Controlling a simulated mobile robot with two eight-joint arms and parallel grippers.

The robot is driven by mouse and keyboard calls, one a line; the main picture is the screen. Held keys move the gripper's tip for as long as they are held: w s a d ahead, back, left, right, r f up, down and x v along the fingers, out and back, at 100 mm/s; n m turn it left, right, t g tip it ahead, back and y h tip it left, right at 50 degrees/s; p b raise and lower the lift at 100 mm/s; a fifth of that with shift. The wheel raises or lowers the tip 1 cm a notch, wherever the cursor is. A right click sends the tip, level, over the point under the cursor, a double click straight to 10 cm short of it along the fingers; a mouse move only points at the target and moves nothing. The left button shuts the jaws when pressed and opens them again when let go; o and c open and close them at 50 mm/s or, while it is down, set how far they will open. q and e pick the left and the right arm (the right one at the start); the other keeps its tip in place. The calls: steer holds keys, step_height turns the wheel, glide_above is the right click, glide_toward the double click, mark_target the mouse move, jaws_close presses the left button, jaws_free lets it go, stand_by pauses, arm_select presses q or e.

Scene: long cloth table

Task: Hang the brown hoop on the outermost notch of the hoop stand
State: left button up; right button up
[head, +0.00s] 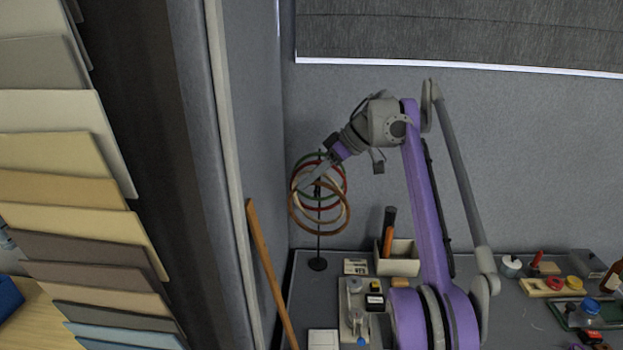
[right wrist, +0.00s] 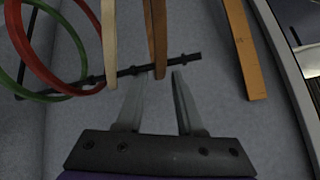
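The hoop stand (head: 318,240) is a dark upright post on a round base. Its bar (right wrist: 185,59) crosses the right wrist view, with its free end at the right. The brown hoop (head: 348,220) is nearest in the head view. In the right wrist view the brown hoop (right wrist: 154,30) is edge-on across the bar, the hoop closest to its free end; its exact notch is hidden. In the head view the right gripper (head: 299,187) overlaps the hoops. My left gripper is not in view.
Beige (right wrist: 109,45), red (right wrist: 85,92) and green (right wrist: 22,75) hoops hang further in along the bar. A wooden strip (head: 265,265) leans beside a partition left of the stand. A white bin (head: 400,265) and small items stand on the grey table to the right.

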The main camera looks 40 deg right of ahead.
steer(key=shift+r, duration=0.1)
stand_by(0.4)
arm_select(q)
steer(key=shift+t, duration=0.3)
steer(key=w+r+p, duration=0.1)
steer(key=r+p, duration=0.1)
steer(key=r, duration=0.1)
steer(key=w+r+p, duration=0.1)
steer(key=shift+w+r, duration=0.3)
arm_select(e)
steer(key=v, duration=1)
steer(key=shift+s+d+r, duration=0.2)
